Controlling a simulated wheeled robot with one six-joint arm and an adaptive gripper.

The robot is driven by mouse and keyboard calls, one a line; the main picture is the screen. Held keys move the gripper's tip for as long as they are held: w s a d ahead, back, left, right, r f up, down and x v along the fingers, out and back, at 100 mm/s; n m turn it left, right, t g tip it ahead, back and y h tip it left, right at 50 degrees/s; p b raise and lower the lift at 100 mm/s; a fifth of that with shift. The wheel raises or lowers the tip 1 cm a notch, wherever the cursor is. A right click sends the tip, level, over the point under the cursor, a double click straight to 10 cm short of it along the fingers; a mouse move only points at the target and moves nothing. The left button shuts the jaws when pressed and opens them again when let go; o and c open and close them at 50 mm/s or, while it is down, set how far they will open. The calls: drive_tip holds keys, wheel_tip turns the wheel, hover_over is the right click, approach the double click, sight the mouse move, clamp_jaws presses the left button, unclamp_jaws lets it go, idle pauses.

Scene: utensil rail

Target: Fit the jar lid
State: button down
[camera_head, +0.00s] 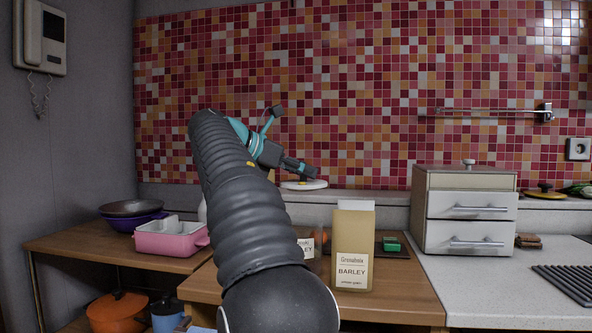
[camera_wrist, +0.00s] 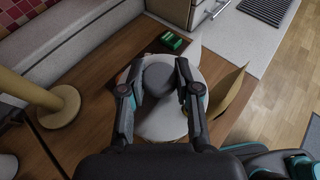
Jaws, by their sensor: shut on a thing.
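My gripper (camera_head: 310,172) is shut on the knob of a pale round lid (camera_head: 304,185), held above the wooden counter. In the wrist view my gripper's fingers (camera_wrist: 161,90) close on both sides of the dark grey knob, with the white lid disc (camera_wrist: 165,122) below. In the wrist view, I cannot tell which opening lies under the lid.
A green block (camera_head: 391,244), also in the wrist view (camera_wrist: 173,41), lies behind the jar. A white drawer cabinet (camera_head: 467,211) stands to the right. A pink tub (camera_head: 170,242) is at left. A tan post on a round base (camera_wrist: 60,108) stands left of my gripper.

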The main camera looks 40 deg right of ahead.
drive_tip(key=shift+a, duration=0.25)
drive_tip(key=shift+a+f, duration=0.1)
drive_tip(key=shift+f, duration=0.2)
drive_tip(key=shift+f+b, duration=1.7)
drive_tip(key=shift+f, duration=0.95)
drive_tip(key=shift+f+b, duration=0.3)
drive_tip(key=shift+f, duration=0.75)
drive_tip(key=c, duration=0.7)
unclamp_jaws()
drive_tip(key=shift+c, duration=0.2)
drive_tip(key=v, duration=1.2)
drive_tip(key=shift+f, duration=0.1)
